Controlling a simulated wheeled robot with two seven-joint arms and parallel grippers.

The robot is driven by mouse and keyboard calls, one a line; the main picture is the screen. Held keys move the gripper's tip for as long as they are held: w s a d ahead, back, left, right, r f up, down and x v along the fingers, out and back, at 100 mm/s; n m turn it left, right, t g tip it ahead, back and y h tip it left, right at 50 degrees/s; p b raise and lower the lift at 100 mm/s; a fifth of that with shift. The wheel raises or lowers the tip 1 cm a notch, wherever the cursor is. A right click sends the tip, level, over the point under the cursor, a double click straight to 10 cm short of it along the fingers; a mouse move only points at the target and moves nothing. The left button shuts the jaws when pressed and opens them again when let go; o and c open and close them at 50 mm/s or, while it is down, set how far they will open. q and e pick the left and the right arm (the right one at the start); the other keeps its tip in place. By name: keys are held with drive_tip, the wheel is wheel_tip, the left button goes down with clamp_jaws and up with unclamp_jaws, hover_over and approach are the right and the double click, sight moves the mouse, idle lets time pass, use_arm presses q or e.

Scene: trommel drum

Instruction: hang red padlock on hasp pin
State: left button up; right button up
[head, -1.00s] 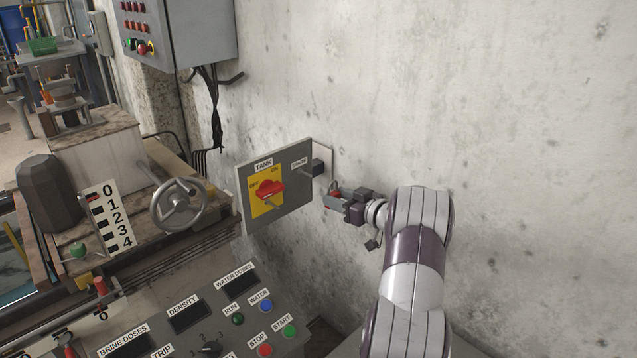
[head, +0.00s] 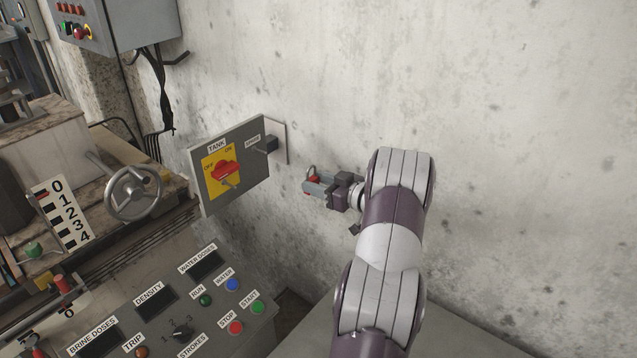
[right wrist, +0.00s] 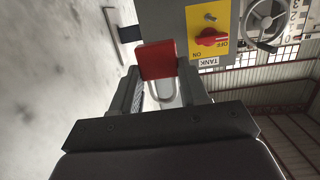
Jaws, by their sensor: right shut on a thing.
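The red padlock (head: 313,180) is held in my right gripper (head: 310,188), to the right of the grey switch panel (head: 245,185) and apart from it. Its shackle points up in the head view. In the right wrist view the red padlock body (right wrist: 156,60) and metal shackle (right wrist: 165,95) show between the fingers. The panel has a red TANK switch handle (head: 225,170) on a yellow plate, with a short metal pin (head: 230,185) just below it. A second pin (head: 262,149) stands by the SPARE label, near a dark block. My left gripper is out of view.
A concrete wall (head: 480,90) runs behind the panel and my right arm. A sloped control console (head: 185,310) with buttons lies below left. A handwheel (head: 133,193) stands left of the panel. A grey cabinet (head: 120,22) with cables hangs above.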

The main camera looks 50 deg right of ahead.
drive_tip(key=shift+r+p, duration=0.3)
drive_tip(key=shift+s, duration=0.15)
drive_tip(key=s+p, duration=0.4)
drive_tip(key=s, duration=0.6)
drive_tip(key=shift+d, duration=0.45)
idle(0.7)
idle(0.9)
